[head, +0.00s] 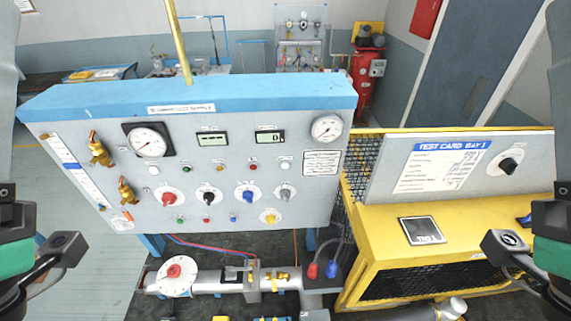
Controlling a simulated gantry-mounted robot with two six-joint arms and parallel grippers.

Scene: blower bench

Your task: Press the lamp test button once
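The grey control panel (100,180) with a blue top stands in the middle left of the head view. It carries small round buttons or lamps: a white one (285,165), another white one (153,170), a green one (181,219) and a red one (206,220). Their labels are too small to read, so I cannot tell which is the lamp test button. My two arms show only at the left and right picture edges, well apart from the panel.
Knobs, including a red one (169,199) and a yellow one (270,216), sit low on the panel. Brass valves (100,150) stick out at its left. Pipework (215,281) runs below. A yellow machine (450,235) stands at the right.

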